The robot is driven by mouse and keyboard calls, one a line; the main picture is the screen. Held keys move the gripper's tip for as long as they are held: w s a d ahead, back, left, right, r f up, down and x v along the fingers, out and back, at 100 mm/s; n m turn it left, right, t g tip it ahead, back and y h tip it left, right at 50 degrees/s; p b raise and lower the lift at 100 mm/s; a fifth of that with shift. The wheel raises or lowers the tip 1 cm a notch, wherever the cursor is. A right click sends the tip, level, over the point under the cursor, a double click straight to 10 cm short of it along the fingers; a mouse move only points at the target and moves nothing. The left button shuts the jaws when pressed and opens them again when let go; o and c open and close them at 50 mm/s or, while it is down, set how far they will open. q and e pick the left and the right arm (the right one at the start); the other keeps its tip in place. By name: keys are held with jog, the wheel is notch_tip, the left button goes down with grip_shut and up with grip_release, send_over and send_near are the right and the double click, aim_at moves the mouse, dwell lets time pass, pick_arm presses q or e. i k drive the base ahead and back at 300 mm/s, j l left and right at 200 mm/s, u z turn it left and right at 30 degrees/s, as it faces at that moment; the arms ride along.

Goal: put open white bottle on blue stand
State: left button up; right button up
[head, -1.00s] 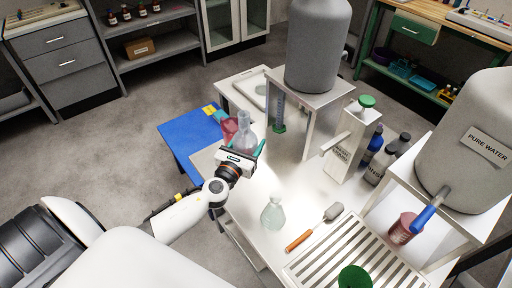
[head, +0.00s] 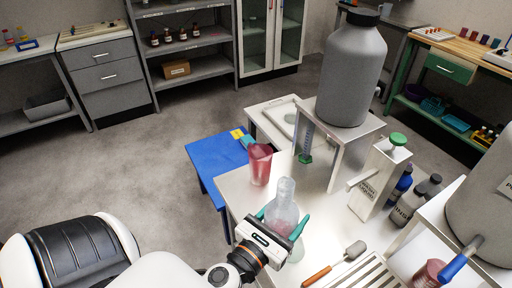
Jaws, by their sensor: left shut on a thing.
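My left gripper (head: 280,222) is shut on a translucent whitish bottle (head: 285,192) with an open neck, held upright between teal fingers. The bottle is over the white worktable (head: 236,192), near its front left part. I cannot tell whether its base touches the table, because the gripper hides it. The blue stand (head: 206,157) is a low flat-topped surface to the left of the worktable. Its visible top is mostly bare. My right gripper is not in view.
A red beaker (head: 260,164) stands behind the held bottle. A clear flask (head: 297,250) is partly hidden beside the gripper. A yellow item (head: 238,133) and a teal item (head: 247,143) are at the blue stand's far edge.

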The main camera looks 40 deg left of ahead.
aim_at(221, 162)
jog(key=j+z, duration=0.4)
jog(key=k+j+z, duration=0.1)
jog(key=j+z, duration=0.25)
jog(key=k+j, duration=0.1)
jog(key=j, duration=0.3)
jog(key=k+j+z, duration=0.1)
jog(key=j, duration=0.3)
jog(key=k+j+z, duration=0.1)
jog(key=j, duration=0.25)
jog(key=k+j, duration=0.2)
jog(key=j, duration=0.2)
jog(key=k+j+z, duration=0.1)
jog(key=j, duration=0.25)
jog(key=k+j, duration=0.15)
jog(key=j, duration=0.25)
jog(key=k+j+z, duration=0.1)
jog(key=j, duration=0.25)
jog(key=k, duration=0.05)
